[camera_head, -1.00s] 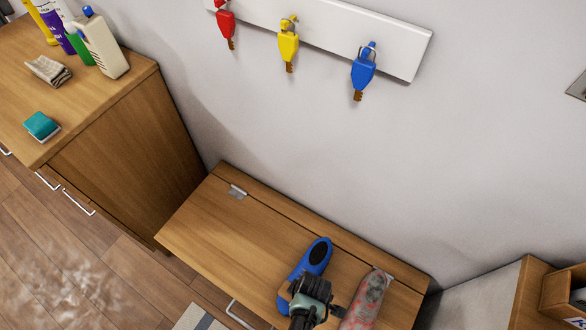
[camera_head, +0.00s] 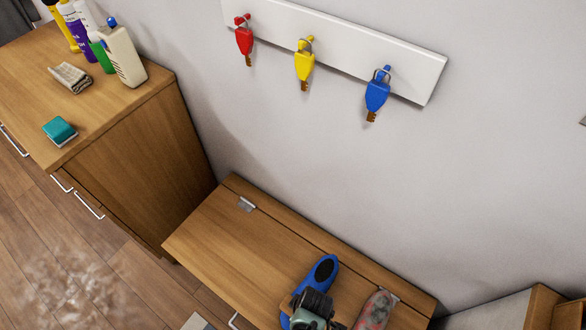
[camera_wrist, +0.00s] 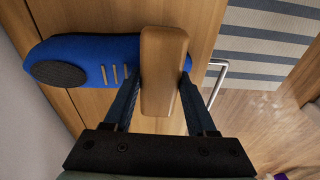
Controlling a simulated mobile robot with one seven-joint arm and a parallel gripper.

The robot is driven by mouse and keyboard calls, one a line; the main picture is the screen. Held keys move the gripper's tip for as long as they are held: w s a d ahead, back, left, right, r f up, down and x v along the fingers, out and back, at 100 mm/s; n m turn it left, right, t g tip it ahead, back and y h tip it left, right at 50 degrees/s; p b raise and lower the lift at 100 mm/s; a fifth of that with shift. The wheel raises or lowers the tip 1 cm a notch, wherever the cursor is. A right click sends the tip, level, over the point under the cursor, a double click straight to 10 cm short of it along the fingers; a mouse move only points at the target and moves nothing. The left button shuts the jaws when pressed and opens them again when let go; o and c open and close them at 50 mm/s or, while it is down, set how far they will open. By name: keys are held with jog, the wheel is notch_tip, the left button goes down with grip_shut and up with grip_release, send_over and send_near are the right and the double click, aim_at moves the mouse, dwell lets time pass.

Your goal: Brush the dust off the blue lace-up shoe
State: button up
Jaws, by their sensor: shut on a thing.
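The blue lace-up shoe (camera_head: 322,273) lies on the wooden bench, partly hidden behind my gripper in the head view. In the wrist view the shoe (camera_wrist: 85,62) lies across the upper left, with its dark round opening to the left and pale laces near its middle. My gripper (camera_head: 310,306) is over the shoe's near end. In the wrist view my gripper (camera_wrist: 162,95) is shut on a wooden brush (camera_wrist: 163,70), held across the shoe. The brush covers part of the shoe; whether its underside touches cannot be told. I cannot make out dust on the shoe.
A grey and red shoe (camera_head: 375,310) lies right of the blue one on the bench (camera_head: 235,235). A cabinet (camera_head: 140,150) with bottles, a cloth and a teal sponge (camera_head: 60,130) stands left. Keys hang on a white wall rack (camera_head: 345,45). The bench's left part is clear.

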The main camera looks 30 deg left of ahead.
jog(key=shift+d, duration=0.45)
jog(key=shift+w+a+f+b, duration=0.1)
jog(key=shift+a+b, duration=0.3)
jog(key=shift+a, duration=1.95)
jog(key=shift+d+p, duration=0.6)
jog(key=shift+d, duration=1.75)
jog(key=shift+a+b, duration=0.4)
jog(key=shift+a, duration=1.95)
jog(key=shift+d+p, duration=0.55)
jog(key=shift+d, duration=1.8)
jog(key=shift+a+b, duration=0.45)
jog(key=shift+a, duration=1.9)
jog(key=shift+d, duration=0.2)
jog(key=shift+d+p, duration=0.55)
jog(key=shift+d, duration=1.6)
